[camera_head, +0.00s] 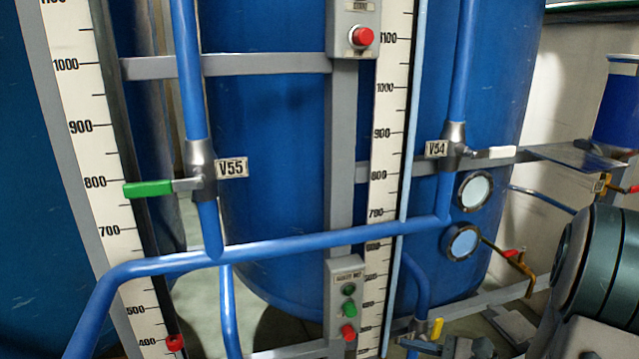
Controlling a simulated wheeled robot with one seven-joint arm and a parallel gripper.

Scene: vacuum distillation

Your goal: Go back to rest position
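My gripper does not show in this view, so I cannot see its fingers or whether it holds anything. Valve V55 (201,172) sits on a vertical blue pipe at the left, and its green handle (148,188) points left, across the pipe. Valve V54 (455,139) sits on another vertical blue pipe at the right, and its white handle (494,153) points right, across that pipe.
A large blue tank (275,170) stands behind the pipes and grey frame. A blue cross pipe (330,240) runs in front. A button box (345,300) with green and red buttons is low in the middle. A red button (361,37) is above. A yellow handle (437,328) is lower right.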

